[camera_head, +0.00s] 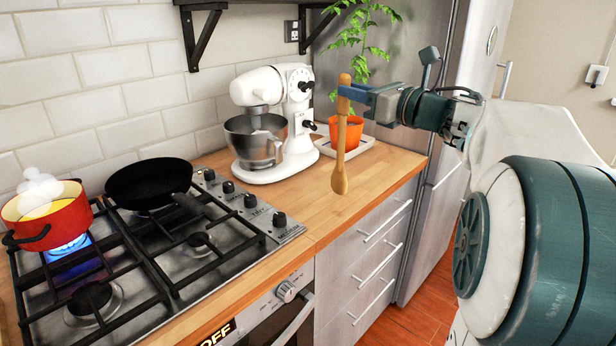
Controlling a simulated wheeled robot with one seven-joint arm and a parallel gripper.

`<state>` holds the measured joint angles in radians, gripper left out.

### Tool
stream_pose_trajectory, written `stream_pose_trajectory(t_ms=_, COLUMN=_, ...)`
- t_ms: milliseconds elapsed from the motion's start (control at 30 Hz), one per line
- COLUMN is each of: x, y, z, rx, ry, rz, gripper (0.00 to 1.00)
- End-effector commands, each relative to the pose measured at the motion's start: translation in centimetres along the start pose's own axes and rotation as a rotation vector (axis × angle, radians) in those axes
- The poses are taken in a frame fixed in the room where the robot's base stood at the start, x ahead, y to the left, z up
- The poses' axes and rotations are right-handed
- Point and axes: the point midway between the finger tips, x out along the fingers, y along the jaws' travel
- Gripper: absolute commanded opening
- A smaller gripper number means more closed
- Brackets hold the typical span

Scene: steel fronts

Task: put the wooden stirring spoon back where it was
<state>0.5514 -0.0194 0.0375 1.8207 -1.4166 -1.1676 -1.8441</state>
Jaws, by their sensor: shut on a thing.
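The wooden stirring spoon (340,160) hangs upright in the air, bowl end down, in front of the orange plant pot and above the wooden counter (310,205). My gripper (345,95) is shut on its upper handle, coming in from the right. The bowl of the spoon appears over the counter near its front edge; its exact height above the wood is hard to tell.
A white stand mixer (285,95) stands left of the spoon. An orange pot (347,136) with a plant sits on a white tray (360,146) behind it. The gas hob holds a black pan (150,180) and a steaming red pot (48,215) over a blue flame. Counter before the mixer is clear.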

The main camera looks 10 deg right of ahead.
Motion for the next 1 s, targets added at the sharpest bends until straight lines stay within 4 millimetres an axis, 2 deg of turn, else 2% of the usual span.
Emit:
stream_pose_trajectory(t_ms=300, x=6.7, y=-0.7, z=-4.7, rx=0.007, ry=0.002, rz=-0.002, gripper=0.00)
stream_pose_trajectory(t_ms=500, x=9.7, y=-0.8, z=-6.6, rx=0.003, ry=0.001, rz=-0.002, gripper=0.00)
stream_pose_trajectory(t_ms=667, x=10.4, y=-0.9, z=-7.6, rx=0.003, ry=0.001, rz=-0.002, gripper=0.00)
stream_pose_trajectory(t_ms=900, x=10.2, y=-0.8, z=-10.8, rx=0.004, ry=0.002, rz=-0.001, gripper=0.00)
stream_pose_trajectory(t_ms=1000, x=10.2, y=-0.8, z=-11.1, rx=0.001, ry=0.000, rz=-0.001, gripper=0.00)
